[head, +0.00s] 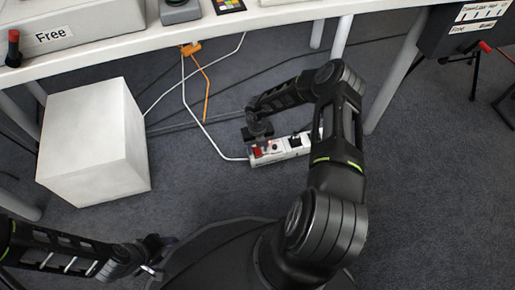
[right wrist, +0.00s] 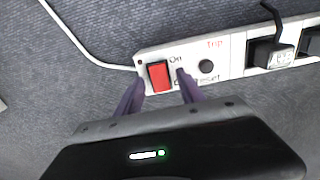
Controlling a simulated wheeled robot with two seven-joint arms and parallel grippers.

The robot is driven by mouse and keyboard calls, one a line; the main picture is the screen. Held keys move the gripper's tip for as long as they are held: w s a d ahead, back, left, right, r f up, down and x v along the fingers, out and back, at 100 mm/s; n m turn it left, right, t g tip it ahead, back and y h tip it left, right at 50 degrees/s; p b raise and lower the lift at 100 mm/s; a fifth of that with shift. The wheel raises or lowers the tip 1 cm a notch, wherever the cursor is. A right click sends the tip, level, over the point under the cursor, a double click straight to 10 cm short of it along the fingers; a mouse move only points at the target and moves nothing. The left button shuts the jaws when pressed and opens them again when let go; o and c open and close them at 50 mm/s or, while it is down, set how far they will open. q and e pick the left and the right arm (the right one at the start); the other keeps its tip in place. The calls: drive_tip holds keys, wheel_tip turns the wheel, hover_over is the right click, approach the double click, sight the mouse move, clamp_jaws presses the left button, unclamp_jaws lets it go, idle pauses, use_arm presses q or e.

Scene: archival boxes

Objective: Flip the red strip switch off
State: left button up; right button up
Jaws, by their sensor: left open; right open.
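The white power strip (head: 293,146) lies on the grey carpet under the table in the head view. Its red switch (head: 257,152) is at the strip's left end, and the right wrist view shows the switch (right wrist: 159,76) close up beside "On" lettering. My right gripper (right wrist: 163,87) is open, with its purple fingertips on either side of the red switch's lower part. Whether they touch the strip I cannot tell. Part of the lettering below "On" is hidden by a finger. My left gripper (head: 154,257) is open and empty at the lower left, far from the strip.
A white box (head: 93,143) stands on the carpet left of the strip. The white table (head: 281,14) spans above, with legs at both sides. White and orange cables (head: 207,82) hang down, and a black plug (right wrist: 271,52) sits in the strip. Carpet in front of the strip is clear.

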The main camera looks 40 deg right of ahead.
sight(257, 151)
clamp_jaws()
idle(0.3)
idle(1.3)
unclamp_jaws()
wheel_tip(257, 151, up, 8)
drive_tip(key=p, duration=0.4)
drive_tip(key=shift+f, duration=0.1)
idle(0.3)
